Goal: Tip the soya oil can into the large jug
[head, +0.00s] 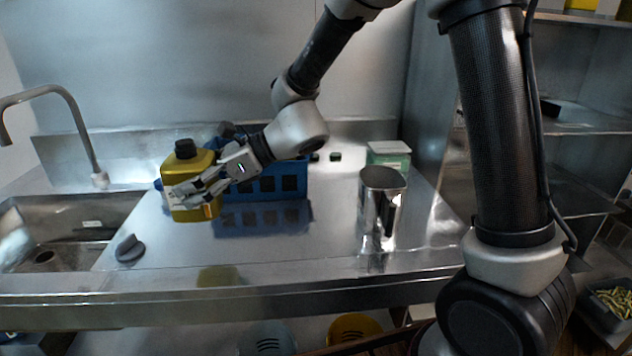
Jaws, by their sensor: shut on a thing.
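The soya oil can (172,176) is a yellow-gold container with a black cap-like top. It is upright at the left of the steel counter, near the sink. My gripper (195,193) is shut on it from the right, with the fingers across its front side. I cannot tell whether its base touches the counter. The large jug (379,200) is a shiny metal vessel standing upright on the counter, well to the right of the can. Its inside is hidden.
A blue crate (290,188) stands behind my gripper, between can and jug. A white and green tub (389,154) stands behind the jug. A dark grey object (129,248) lies at the front left. The sink (60,225) and tap (75,110) are at the left.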

